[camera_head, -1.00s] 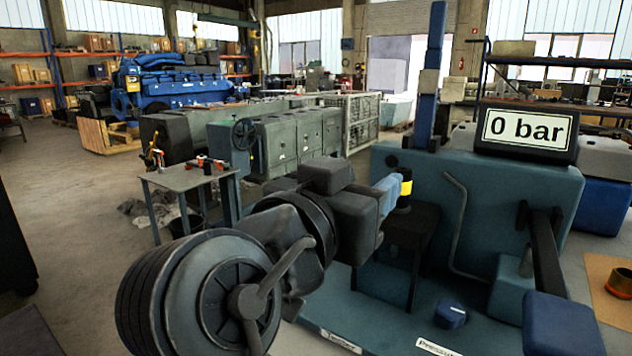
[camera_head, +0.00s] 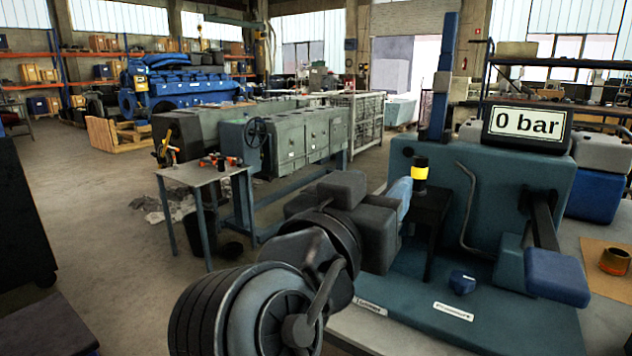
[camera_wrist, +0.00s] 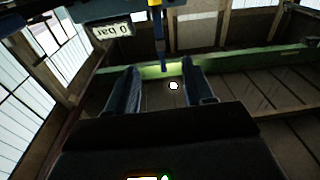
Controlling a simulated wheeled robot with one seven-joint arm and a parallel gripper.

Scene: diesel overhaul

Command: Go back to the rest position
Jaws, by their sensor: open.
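My gripper (camera_head: 402,193) shows blue fingers at the end of my dark arm, in the middle of the head view. In the wrist view, the two fingers (camera_wrist: 159,82) stand apart, with nothing seen held between them. I cannot tell the gap in depth. The teal test bench (camera_head: 510,195) carries a display reading "0 bar" (camera_head: 527,124), which appears upside down in the wrist view (camera_wrist: 112,30).
A blue lever pad (camera_head: 557,278) and a small blue knob (camera_head: 462,282) are on the bench's front. A small grey table (camera_head: 200,173) with tools stands left of my arm. An orange-brown ring (camera_head: 614,262) lies at far right.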

